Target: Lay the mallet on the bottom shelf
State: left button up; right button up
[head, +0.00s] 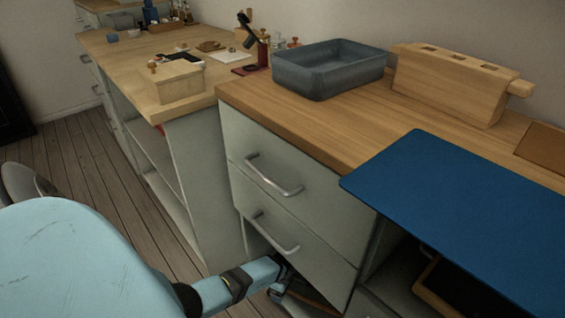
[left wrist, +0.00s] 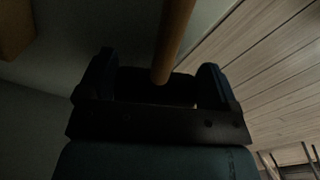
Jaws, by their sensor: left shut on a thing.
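In the head view my left arm reaches down to the lower part of the grey-green drawer cabinet (head: 290,215), and my left gripper (head: 282,281) is low beside it, partly hidden. In the left wrist view my left gripper (left wrist: 157,84) is shut on a round wooden handle (left wrist: 174,38), which I take to be the mallet's. The handle runs up out of the picture, and no mallet head can be made out for certain. The bottom shelf cannot be clearly made out; the space around the gripper is dark. My right gripper is not in view.
A blue board (head: 470,205) juts over the front edge of the worktop (head: 300,125). Two metal drawer handles (head: 275,178) stick out above the gripper. A grey basin (head: 330,70) and a wooden block (head: 450,82) stand on top. Plank floor (head: 90,175) is free at left.

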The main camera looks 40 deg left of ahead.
pick_arm(q)
jog(key=shift+f, duration=0.65)
dwell(0.3)
jog(key=o, duration=0.8)
jog(key=shift+o, duration=0.2)
jog(key=shift+r, duration=0.1)
jog(key=shift+r+p, duration=0.4)
notch_tip(320, 180, up, 6)
jog(key=p, duration=0.3)
jog(key=shift+f+p, duration=0.2)
jog(key=shift+p, duration=0.1)
jog(key=shift+r, duration=0.5)
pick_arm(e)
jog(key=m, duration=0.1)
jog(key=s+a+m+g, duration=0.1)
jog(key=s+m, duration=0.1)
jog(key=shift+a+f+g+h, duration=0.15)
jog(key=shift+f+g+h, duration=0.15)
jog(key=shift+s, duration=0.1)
